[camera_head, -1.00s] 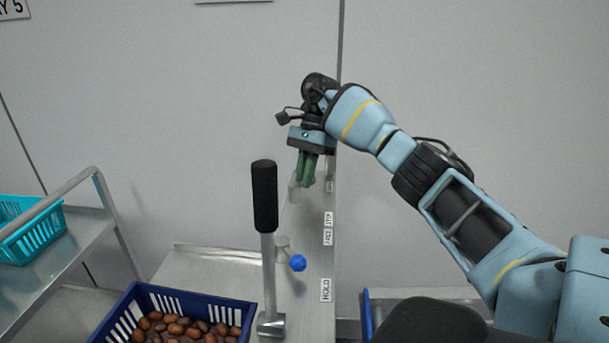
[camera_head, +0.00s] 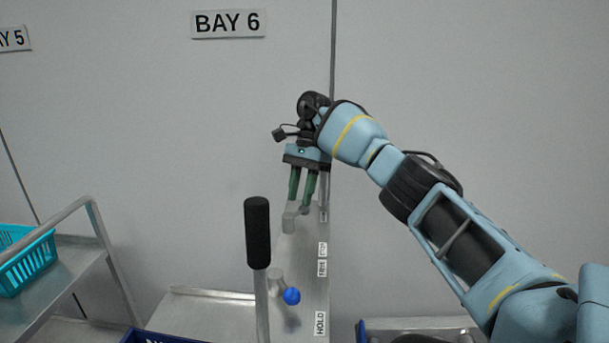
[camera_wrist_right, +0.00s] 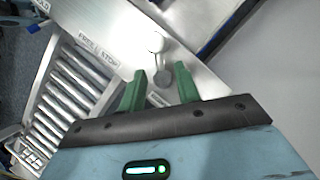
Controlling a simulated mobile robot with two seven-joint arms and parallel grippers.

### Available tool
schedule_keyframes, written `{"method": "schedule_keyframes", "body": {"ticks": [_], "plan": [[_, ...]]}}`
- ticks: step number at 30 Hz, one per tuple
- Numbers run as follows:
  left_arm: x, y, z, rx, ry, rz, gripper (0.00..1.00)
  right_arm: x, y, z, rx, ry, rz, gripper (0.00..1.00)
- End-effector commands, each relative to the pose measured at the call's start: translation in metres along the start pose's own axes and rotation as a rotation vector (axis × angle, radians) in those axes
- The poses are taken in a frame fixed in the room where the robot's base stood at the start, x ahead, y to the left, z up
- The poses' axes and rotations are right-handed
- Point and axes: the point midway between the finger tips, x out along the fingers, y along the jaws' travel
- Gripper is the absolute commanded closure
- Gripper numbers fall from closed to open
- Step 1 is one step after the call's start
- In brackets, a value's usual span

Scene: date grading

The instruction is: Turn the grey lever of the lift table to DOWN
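The grey lever (camera_head: 291,219) sits on the narrow metal panel (camera_head: 311,285), behind the lever with the blue knob (camera_head: 291,296). In the right wrist view the grey lever (camera_wrist_right: 163,76) reaches from its round hub toward the gap between my fingers. My right gripper (camera_head: 302,192) has its two green fingers apart, just above the lever in the head view. In the wrist view the right gripper (camera_wrist_right: 160,88) has a fingertip on each side of the lever's end; I cannot tell whether they touch it. The label beside the grey lever is mostly hidden. My left gripper is out of view.
An upright lever with a black grip (camera_head: 258,232) stands in front of the panel. The panel bears HOLD (camera_head: 320,323) and FREE/STOP labels. A teal basket (camera_head: 28,265) sits on a metal shelf at left. A roller conveyor (camera_wrist_right: 70,92) shows in the wrist view.

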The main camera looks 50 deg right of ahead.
Motion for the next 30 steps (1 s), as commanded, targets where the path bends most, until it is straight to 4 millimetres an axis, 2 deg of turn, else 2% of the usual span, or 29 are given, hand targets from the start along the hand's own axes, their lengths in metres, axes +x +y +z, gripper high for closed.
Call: {"method": "schedule_keyframes", "body": {"ticks": [1, 4, 12, 19, 30], "plan": [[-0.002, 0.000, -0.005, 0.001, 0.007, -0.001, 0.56, -0.010, 0.000, 0.002, 0.001, 0.000, -0.004, 0.67], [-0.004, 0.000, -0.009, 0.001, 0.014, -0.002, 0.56, -0.024, 0.001, 0.002, 0.001, 0.001, -0.006, 0.67], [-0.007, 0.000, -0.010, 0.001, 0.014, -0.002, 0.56, -0.038, 0.000, 0.001, 0.001, 0.000, 0.000, 0.67], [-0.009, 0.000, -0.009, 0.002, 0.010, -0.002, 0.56, -0.046, 0.001, 0.000, 0.000, 0.001, -0.003, 0.67], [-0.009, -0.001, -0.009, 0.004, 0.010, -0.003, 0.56, -0.046, 0.001, 0.000, 0.000, 0.002, -0.002, 0.67]]}}
